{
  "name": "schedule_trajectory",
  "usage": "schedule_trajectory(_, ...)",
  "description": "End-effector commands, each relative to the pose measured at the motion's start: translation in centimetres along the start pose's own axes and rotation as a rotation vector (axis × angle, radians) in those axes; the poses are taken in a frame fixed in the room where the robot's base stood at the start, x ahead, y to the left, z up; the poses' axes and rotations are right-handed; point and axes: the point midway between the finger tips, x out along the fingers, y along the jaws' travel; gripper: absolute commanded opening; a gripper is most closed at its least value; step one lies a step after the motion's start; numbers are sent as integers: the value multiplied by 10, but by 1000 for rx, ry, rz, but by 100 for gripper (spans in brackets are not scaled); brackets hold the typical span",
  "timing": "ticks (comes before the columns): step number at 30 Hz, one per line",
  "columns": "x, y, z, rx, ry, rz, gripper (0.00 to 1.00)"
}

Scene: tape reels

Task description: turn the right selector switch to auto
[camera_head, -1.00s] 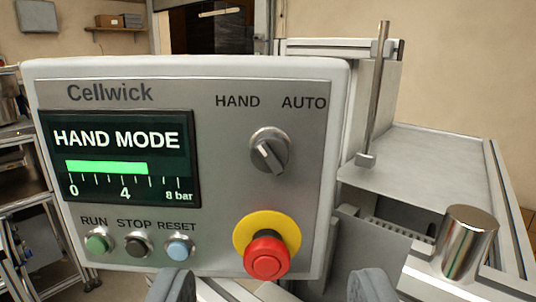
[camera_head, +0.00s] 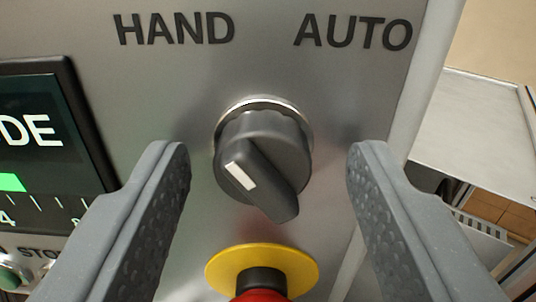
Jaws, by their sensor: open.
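The selector switch (camera_head: 264,160) is a dark grey knob with a silver ring on the grey panel (camera_head: 330,85). The white mark on its handle is at the upper-left end, on the side of the printed word HAND (camera_head: 174,29). The word AUTO (camera_head: 353,33) is printed at upper right. My gripper (camera_head: 270,160) is open, with one grey finger left of the knob and one right of it. Both fingers are clear of the knob, with a gap on each side.
A red emergency stop button (camera_head: 262,293) on a yellow disc (camera_head: 228,270) sits just below the knob, between my fingers. A display (camera_head: 50,140) is at left, with a green button (camera_head: 12,277) below it. A metal surface (camera_head: 480,130) lies beyond the panel's right edge.

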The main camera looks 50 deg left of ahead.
Motion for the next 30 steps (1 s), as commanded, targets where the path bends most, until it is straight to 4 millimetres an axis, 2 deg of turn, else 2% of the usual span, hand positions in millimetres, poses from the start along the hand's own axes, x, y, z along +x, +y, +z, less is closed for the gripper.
schedule_trajectory(6,0,0,0,0,0,-1,49)
schedule_trajectory(7,0,0,0,0,0,-1,44)
schedule_trajectory(11,0,0,0,0,0,-1,8)
schedule_trajectory(12,0,0,0,0,0,0,5)
schedule_trajectory(14,-5,4,0,-1,1,3,5)
schedule_trajectory(23,-2,1,-1,38,0,1,5)
schedule_trajectory(30,-2,1,-2,164,1,2,5)
